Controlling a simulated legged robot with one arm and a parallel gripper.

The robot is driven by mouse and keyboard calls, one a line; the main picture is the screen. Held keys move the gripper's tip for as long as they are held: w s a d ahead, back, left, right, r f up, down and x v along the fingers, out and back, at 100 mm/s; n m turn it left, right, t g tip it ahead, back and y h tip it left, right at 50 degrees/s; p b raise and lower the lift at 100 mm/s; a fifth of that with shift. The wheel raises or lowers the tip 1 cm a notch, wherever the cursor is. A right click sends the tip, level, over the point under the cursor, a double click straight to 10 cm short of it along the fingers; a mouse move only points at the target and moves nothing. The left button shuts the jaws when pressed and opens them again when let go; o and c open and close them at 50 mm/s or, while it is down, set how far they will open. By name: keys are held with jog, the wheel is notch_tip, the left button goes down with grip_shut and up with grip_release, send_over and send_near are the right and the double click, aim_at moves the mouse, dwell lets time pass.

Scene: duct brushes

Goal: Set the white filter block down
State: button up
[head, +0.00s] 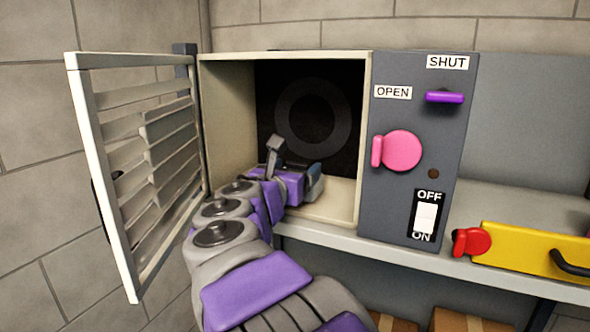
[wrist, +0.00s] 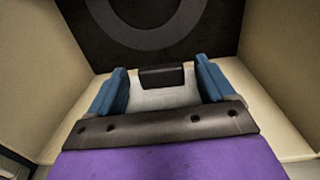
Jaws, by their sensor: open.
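My gripper (head: 314,183) is inside the open cream duct box (head: 232,130), low near its floor. In the wrist view its two blue fingers (wrist: 160,68) stand apart, open. A whitish piece (wrist: 165,98) with a black part on its far edge lies between them. It looks like the white filter block, but most of it is hidden behind the gripper's dark front bar. I cannot tell whether the fingers touch it. In the head view my gripper hides the block.
The louvred door (head: 160,130) stands open at left. The box's back has a dark panel with a grey ring (head: 283,115). Right of the opening is a grey panel with a pink knob (head: 402,151), a purple handle (head: 445,97) and an ON/OFF switch (head: 426,217).

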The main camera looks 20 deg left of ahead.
jog(key=s, duration=0.6)
jog(key=shift+s+b, duration=0.15)
jog(key=shift+b, duration=0.25)
jog(key=shift+r, duration=0.1)
